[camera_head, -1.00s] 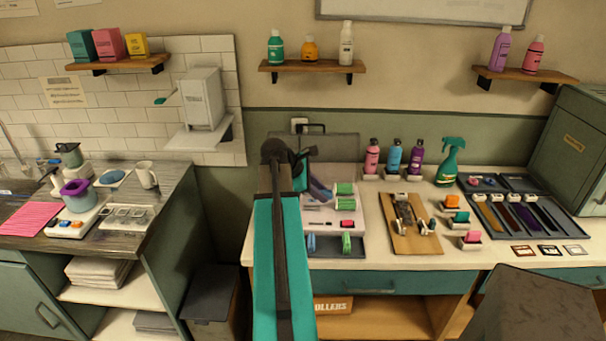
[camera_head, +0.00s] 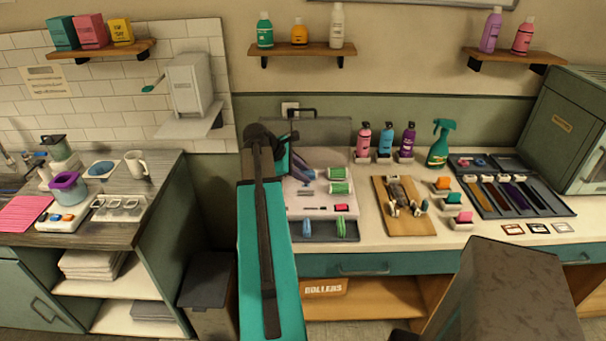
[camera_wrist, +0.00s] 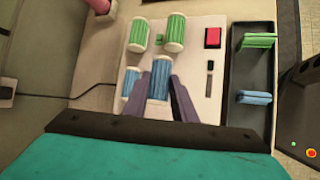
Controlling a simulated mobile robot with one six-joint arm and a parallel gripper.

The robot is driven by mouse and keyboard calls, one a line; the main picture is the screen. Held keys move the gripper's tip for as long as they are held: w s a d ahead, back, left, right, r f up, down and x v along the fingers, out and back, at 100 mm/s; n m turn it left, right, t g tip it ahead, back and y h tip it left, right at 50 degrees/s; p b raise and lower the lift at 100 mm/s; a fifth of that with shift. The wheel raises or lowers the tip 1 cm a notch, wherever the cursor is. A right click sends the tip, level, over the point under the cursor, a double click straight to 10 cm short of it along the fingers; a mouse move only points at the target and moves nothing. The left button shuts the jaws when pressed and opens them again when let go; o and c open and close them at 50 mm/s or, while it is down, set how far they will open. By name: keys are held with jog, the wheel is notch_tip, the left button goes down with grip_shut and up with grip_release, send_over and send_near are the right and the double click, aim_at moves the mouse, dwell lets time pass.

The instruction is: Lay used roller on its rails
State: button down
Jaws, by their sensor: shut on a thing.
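My gripper (camera_wrist: 168,92) is shut on a blue ribbed roller (camera_wrist: 160,78), held at the fingertips over the white roller unit (camera_head: 312,210). I cannot tell whether this roller touches the unit. Another blue roller (camera_wrist: 130,80) shows beside it, partly hidden. Two green rollers with white ends, one (camera_wrist: 138,35) and another (camera_wrist: 174,33), sit on the unit; they also show in the head view (camera_head: 340,187). A dark tray (camera_wrist: 264,70) at the unit's front holds a green piece (camera_wrist: 258,41) and a blue piece (camera_wrist: 254,97). The rails under the held roller are hidden.
A pink button (camera_head: 341,208) is on the unit. A wooden board (camera_head: 402,224) with small parts lies to the right, with bottles (camera_head: 364,140) behind it. A dark tray (camera_head: 515,208) with coloured strips is further right. A grey box-shaped thing (camera_head: 510,290) stands in front of the bench.

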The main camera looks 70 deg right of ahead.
jog(key=shift+f+b, duration=1.4)
jog(key=shift+f, duration=1.3)
